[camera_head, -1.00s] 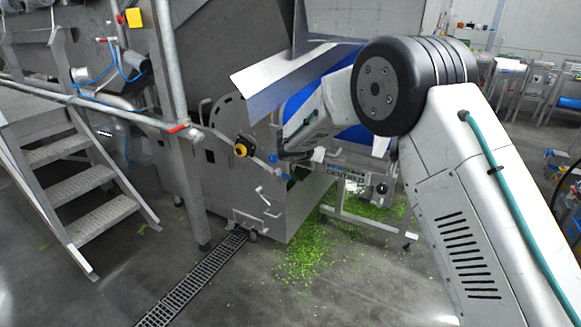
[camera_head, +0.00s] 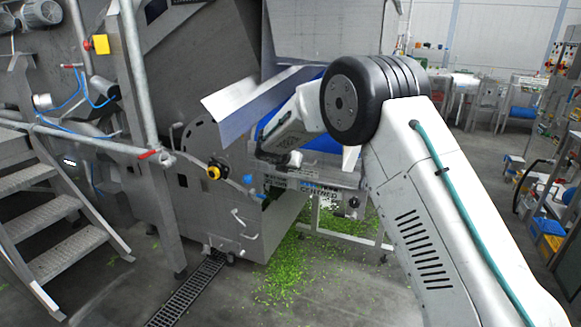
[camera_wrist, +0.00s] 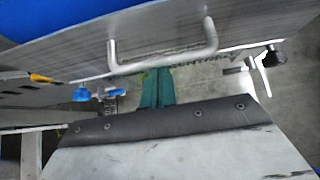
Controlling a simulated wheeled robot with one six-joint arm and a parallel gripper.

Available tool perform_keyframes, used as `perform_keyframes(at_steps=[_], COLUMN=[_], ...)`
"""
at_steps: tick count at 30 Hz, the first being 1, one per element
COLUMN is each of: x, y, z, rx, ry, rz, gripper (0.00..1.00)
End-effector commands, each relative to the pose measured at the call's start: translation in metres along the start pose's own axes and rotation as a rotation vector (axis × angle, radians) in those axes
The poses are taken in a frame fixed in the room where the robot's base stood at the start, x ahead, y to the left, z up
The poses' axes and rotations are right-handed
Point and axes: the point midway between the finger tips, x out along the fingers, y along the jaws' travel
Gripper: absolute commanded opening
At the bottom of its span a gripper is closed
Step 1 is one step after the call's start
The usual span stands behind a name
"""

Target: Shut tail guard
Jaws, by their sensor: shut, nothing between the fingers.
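The tail guard, a bare metal sheet (camera_head: 262,104), stands tilted up over the blue belt at the machine's end. In the wrist view the sheet (camera_wrist: 75,52) spans the top, with a pale U-shaped handle (camera_wrist: 165,66) on it. My gripper's teal fingers (camera_wrist: 157,74) are together and empty, just below the handle in that picture. I cannot tell whether they touch it. In the head view my forearm reaches in beneath the sheet and my fingertips cannot be made out.
A yellow and black knob (camera_head: 214,172) sits on the machine's side. Metal stairs (camera_head: 65,250) and a pipe rail stand at left. Green scraps (camera_head: 285,270) lie on the floor by a drain grate (camera_head: 188,290). Open floor lies right of the machine.

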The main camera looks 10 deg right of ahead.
Motion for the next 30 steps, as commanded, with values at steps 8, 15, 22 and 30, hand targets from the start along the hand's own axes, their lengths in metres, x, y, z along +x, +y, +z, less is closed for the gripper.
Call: perform_keyframes(at_steps=[8, 15, 22, 30], x=[-0.001, 0.002, -0.029, -0.074], y=[-0.001, 0.003, 0.010, 0.003], z=[0.008, -0.015, -0.029, -0.015], rx=[0.005, -0.001, -0.002, 0.002], ry=[-0.010, -0.006, -0.005, -0.003], rz=[0.003, 0.002, 0.011, 0.001], gripper=[0.00, 0.00, 0.00, 0.00])
